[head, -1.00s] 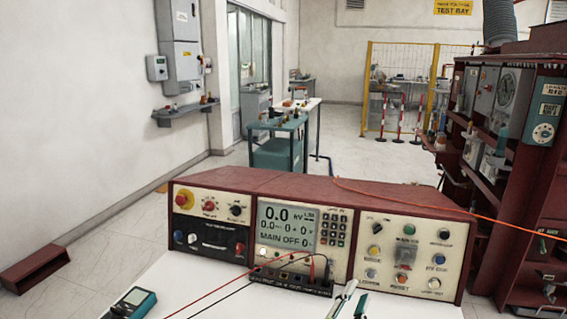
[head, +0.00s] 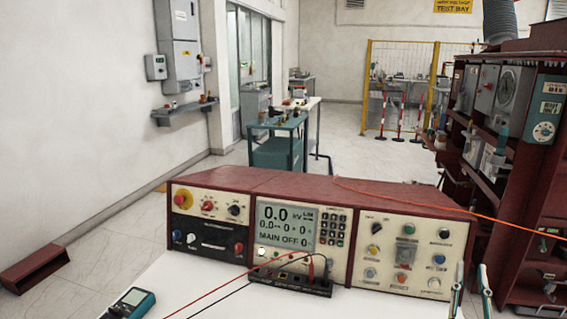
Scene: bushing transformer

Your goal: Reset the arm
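My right gripper (head: 472,277) shows at the lower right, at the right end of the test console (head: 300,200). Its two thin, pale green-edged fingers stand apart with a gap between them, and nothing shows in the gap. The rest of my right arm is below the picture edge. My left gripper is not in view. The console is a red case with cream panels, and its screen (head: 285,226) reads 0.0 kV and MAIN OFF.
A teal multimeter (head: 132,303) lies at the left of the white tabletop (head: 210,290). Red and black leads run to a small terminal block (head: 290,283). A dark red rack (head: 520,150) stands right, with an orange cable (head: 450,208) crossing toward it.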

